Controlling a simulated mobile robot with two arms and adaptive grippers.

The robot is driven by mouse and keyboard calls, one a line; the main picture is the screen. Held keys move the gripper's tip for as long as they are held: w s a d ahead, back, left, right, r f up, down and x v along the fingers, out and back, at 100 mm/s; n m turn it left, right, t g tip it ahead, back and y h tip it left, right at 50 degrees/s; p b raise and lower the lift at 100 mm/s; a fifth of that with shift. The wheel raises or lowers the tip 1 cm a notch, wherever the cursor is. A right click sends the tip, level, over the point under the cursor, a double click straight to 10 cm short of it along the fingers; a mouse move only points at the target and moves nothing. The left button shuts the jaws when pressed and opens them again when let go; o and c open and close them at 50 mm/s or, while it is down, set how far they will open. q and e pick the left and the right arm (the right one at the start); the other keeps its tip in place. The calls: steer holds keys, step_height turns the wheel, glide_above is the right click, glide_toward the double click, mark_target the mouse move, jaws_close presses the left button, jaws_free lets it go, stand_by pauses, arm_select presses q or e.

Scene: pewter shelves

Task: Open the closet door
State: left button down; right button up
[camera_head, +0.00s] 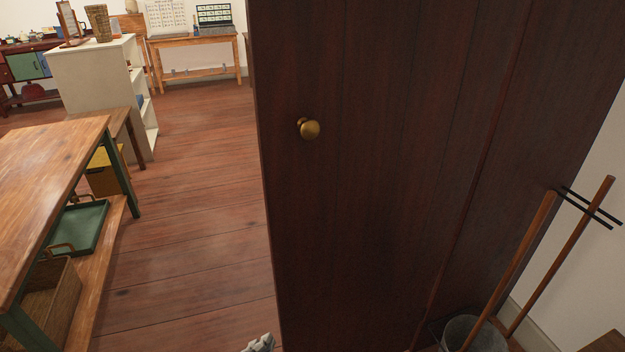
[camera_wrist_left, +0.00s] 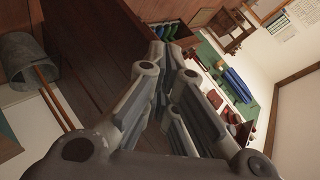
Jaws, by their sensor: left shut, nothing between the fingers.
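The closet door (camera_head: 375,150) is tall, dark reddish-brown wood and fills the middle of the head view. Its panel looks closed, flush with the rest of the front. A round brass knob (camera_head: 310,130) sits near its left edge, at upper height. Only a small grey piece of my left gripper (camera_head: 260,344) shows at the bottom edge of the head view, well below the knob and apart from it. In the left wrist view my left gripper (camera_wrist_left: 168,57) is shut with nothing held. The knob is not visible there. My right gripper is not in view.
A metal bucket (camera_head: 476,333) and long wooden handles (camera_head: 515,260) stand at the closet's right. A wooden table (camera_head: 45,180) with a green tray (camera_head: 85,225) below is at left. A white shelf (camera_head: 95,80) stands behind. Wooden floor (camera_head: 200,210) is free left of the closet.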

mark_target(325, 183)
arm_select(q)
steer(key=s+d+r+m+t+h+p, duration=0.1)
steer(key=d+r+m+t+h+p, duration=0.15)
steer(key=r, duration=0.75)
steer(key=s+d+r+m+t+h+p, duration=0.1)
steer(key=d+r+m+p, duration=0.3)
steer(key=r, duration=0.5)
steer(key=s+d+r+m+t+h+p, duration=0.1)
steer(key=d+r+m+t+h+p, duration=0.15)
steer(key=r, duration=0.75)
steer(key=shift+m, duration=0.3)
steer(key=w+p, duration=0.1)
steer(key=w, duration=0.3)
steer(key=w+d+p, duration=0.1)
steer(key=w, duration=0.3)
steer(key=w+p, duration=0.1)
steer(key=w, duration=0.4)
steer(key=shift+d+f+p, duration=0.2)
steer(key=shift+d+p, duration=0.15)
steer(key=shift+p, duration=0.05)
steer(key=shift+w, duration=0.1)
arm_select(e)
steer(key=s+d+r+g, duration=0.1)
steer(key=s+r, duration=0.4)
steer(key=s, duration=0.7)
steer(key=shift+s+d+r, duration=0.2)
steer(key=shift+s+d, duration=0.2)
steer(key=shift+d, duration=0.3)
